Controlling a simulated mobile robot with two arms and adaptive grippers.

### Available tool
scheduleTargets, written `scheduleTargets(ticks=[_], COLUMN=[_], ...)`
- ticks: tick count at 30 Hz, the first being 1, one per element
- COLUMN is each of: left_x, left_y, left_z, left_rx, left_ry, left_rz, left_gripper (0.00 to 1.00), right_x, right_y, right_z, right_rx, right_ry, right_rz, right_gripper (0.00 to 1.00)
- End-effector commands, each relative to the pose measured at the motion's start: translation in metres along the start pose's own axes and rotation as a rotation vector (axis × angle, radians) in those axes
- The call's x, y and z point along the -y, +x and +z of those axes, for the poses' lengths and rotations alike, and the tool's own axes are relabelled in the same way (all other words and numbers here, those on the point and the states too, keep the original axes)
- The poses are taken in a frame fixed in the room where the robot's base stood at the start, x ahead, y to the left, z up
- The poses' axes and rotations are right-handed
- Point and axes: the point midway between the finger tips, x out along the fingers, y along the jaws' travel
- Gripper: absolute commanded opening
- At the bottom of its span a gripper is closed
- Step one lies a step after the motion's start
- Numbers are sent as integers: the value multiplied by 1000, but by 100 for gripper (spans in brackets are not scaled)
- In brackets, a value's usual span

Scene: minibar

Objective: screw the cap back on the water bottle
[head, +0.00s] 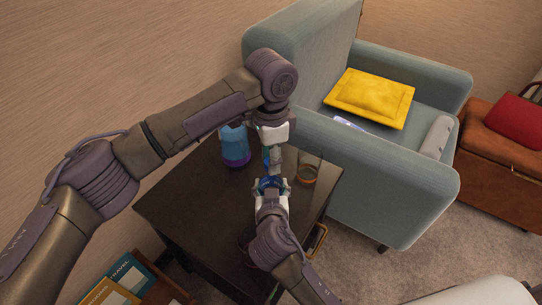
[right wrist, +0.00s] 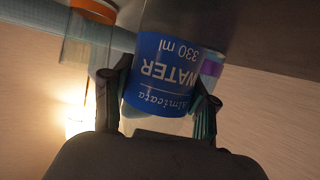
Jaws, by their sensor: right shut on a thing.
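The water bottle (right wrist: 165,75) has a blue label and is held between the two fingers of my right gripper (right wrist: 160,105) in the right wrist view, where its label reads upside down. In the head view my right gripper (head: 271,185) is over the dark table, with a bit of the blue label (head: 268,184) between its fingers. My left gripper (head: 272,158) points down just beyond it, close to the bottle's upper end. Whether its fingers are open or shut is not clear. I cannot make out the cap; the left gripper and arm cover that spot.
A blue and purple container (head: 236,147) stands on the dark table (head: 185,205) left of the grippers. A glass with an orange band (head: 307,173) stands close on the right. A blue-grey armchair (head: 395,190) borders the table's right side. Books (head: 128,272) lie at the lower left.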

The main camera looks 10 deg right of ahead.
Motion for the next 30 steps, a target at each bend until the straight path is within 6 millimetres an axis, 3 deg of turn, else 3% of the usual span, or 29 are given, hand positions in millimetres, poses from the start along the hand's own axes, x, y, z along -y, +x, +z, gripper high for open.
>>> scheduleTargets(ticks=[1, 3, 14, 17, 30], left_x=[0, 0, 0, 0, 0], left_y=[0, 0, -5, -17, -103], left_z=[0, 0, 0, 0, 0], left_rx=[0, 0, -1, -1, 0], left_ry=[-1, -1, -2, -2, -2], left_rz=[0, 0, -1, -1, -1], left_gripper=[50, 60, 60, 60, 60], right_x=[0, 0, 0, 0, 0], right_y=[0, 0, 0, 0, 0], right_z=[0, 0, 0, 0, 0], right_rx=[0, 0, 0, 0, 0], right_ry=[0, 0, 0, 0, 0], right_rz=[0, 0, 0, 0, 0], right_gripper=[0, 0, 0, 0, 0])
